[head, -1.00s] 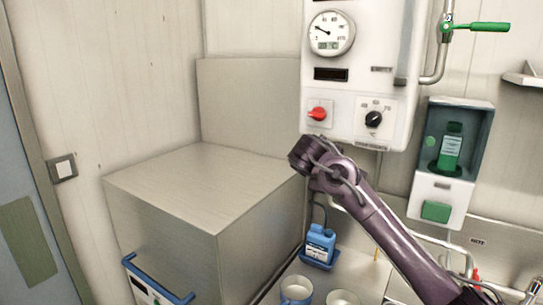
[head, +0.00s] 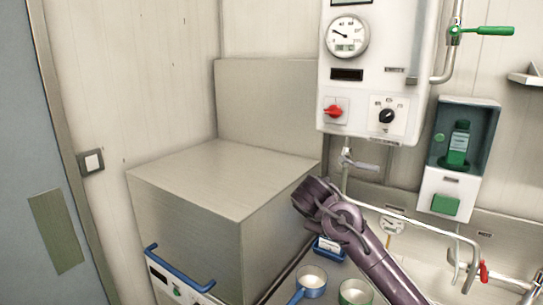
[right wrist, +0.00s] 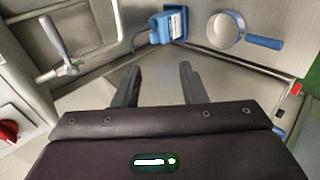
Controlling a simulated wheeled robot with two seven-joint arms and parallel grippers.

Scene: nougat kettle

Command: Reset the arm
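My right arm comes in from the lower right of the head view, and its gripper end (head: 314,196) is in front of the right edge of the steel box. In the right wrist view the two fingers of my right gripper (right wrist: 158,88) stand apart with nothing between them. My left gripper does not show. The white control box (head: 372,75) on the wall has a red switch (head: 334,111), a black knob (head: 387,116) and a round gauge.
A steel box (head: 215,180) with a blue handle (head: 178,270) fills the middle left. A green-bottle dispenser (head: 457,150) hangs at right.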

